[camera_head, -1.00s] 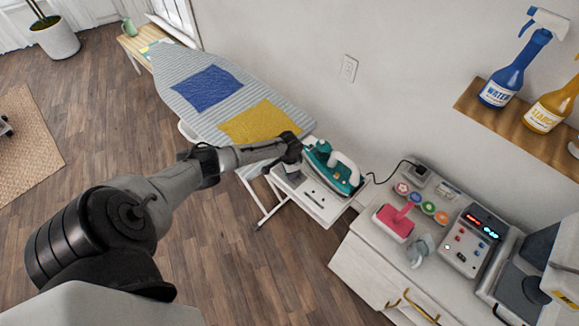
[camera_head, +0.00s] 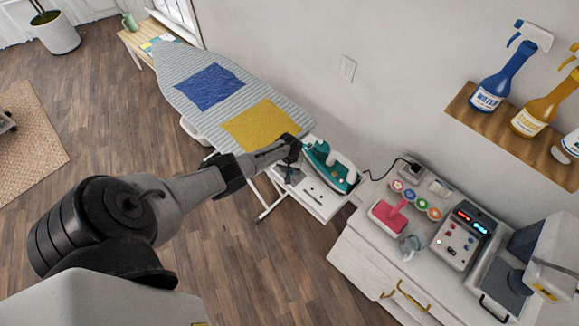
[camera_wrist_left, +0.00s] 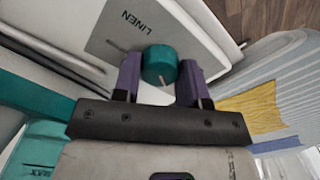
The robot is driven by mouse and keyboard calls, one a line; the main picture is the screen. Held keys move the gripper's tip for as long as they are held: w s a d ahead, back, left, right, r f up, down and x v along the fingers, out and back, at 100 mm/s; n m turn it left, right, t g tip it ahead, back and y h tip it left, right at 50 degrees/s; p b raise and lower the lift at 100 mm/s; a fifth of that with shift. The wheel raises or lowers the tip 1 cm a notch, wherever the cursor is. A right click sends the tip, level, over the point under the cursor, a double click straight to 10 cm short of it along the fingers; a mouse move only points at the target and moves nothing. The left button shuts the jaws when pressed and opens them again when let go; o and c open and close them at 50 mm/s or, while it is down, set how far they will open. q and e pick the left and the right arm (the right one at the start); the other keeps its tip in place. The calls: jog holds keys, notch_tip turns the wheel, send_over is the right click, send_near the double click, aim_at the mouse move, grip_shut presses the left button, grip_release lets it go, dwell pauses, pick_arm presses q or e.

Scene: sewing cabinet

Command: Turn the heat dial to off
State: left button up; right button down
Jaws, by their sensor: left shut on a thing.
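The heat dial (camera_wrist_left: 159,63) is a round teal knob with a pale pointer mark, on a grey plate (camera_wrist_left: 128,27) marked "LINEN" in the left wrist view. My left gripper (camera_wrist_left: 160,78) is shut on the dial, with one purple finger on each side of it. In the head view my left gripper (camera_head: 290,150) is beside the teal and white iron (camera_head: 328,165), at the end of the ironing board, and it hides the dial there. Other marks on the plate are hidden or out of view. My right gripper is not in view.
The ironing board (camera_head: 225,97) with blue and yellow cloths lies behind the left gripper. A shelf (camera_head: 520,140) holds spray bottles.

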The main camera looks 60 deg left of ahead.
pick_arm(q)
jog(key=n, duration=0.2)
jog(key=shift+r+n+p, duration=0.1)
jog(key=shift+n+p, duration=0.3)
jog(key=n, duration=0.3)
jog(key=shift+n+p, duration=0.3)
jog(key=shift+p, duration=0.1)
jog(key=n, duration=0.5)
jog(key=shift+p, duration=0.3)
jog(key=shift+n, duration=0.4)
jog(key=o, duration=0.9)
